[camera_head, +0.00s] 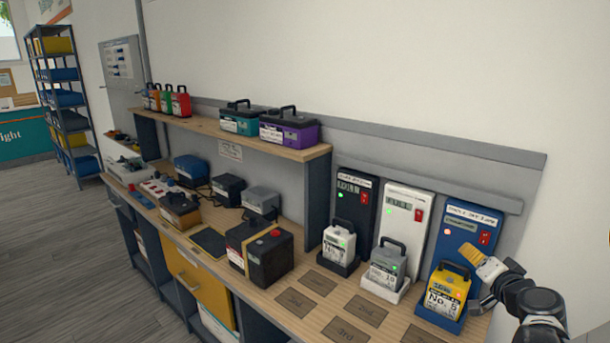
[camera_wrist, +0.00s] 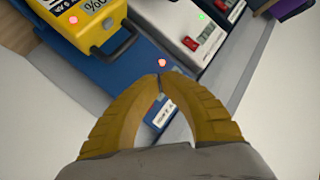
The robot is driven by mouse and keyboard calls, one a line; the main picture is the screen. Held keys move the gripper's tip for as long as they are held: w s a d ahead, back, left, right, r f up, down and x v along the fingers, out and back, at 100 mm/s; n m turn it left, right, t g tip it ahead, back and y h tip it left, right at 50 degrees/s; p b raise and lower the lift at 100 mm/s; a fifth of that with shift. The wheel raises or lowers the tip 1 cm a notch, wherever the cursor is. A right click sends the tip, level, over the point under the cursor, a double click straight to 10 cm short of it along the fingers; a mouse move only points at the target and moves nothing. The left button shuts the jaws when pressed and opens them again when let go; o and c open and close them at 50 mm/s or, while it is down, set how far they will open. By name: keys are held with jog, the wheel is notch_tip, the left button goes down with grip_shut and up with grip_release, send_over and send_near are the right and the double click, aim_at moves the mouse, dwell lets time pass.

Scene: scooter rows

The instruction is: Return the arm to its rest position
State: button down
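My gripper (camera_head: 468,252) is at the right of the head view, beside the blue charger (camera_head: 470,232) and above the yellow battery No. 5 (camera_head: 446,292). In the wrist view my gripper (camera_wrist: 159,77) has its two yellow fingers meeting at the tips, with nothing between them. The yellow battery sits upright in the blue charger's base, its handle free and apart from the fingers. Red lights show on that battery and on the blue charger in the wrist view. My wrist and forearm reach in from the lower right.
A grey battery No. 10 (camera_head: 388,268) sits in the white charger (camera_head: 405,212), and a white battery No. 9 (camera_head: 339,243) in the black charger (camera_head: 354,200). A shelf (camera_head: 240,140) with cases stands left. Marked bench spots (camera_head: 330,290) in front are empty.

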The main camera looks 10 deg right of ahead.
jog(key=s+a+r+n+g+y, duration=0.1)
jog(key=a+n+g+y, duration=0.15)
jog(key=a, duration=0.75)
jog(key=s+a+n+g+y, duration=0.1)
jog(key=s+a+n+y, duration=0.15)
jog(key=a, duration=0.75)
jog(key=s+a+f+n+g+h, duration=0.1)
jog(key=s+a+n+g, duration=0.1)
jog(key=s+a, duration=0.3)
jog(key=s+a+f+n+g+h, duration=0.1)
jog(key=s+a+n+g, duration=0.1)
jog(key=s+a, duration=0.4)
jog(key=s+n, duration=0.1)
jog(key=s, duration=0.4)
jog(key=shift+s+a+f+g, duration=0.15)
jog(key=shift+f+g, duration=0.1)
jog(key=shift+g, duration=0.1)
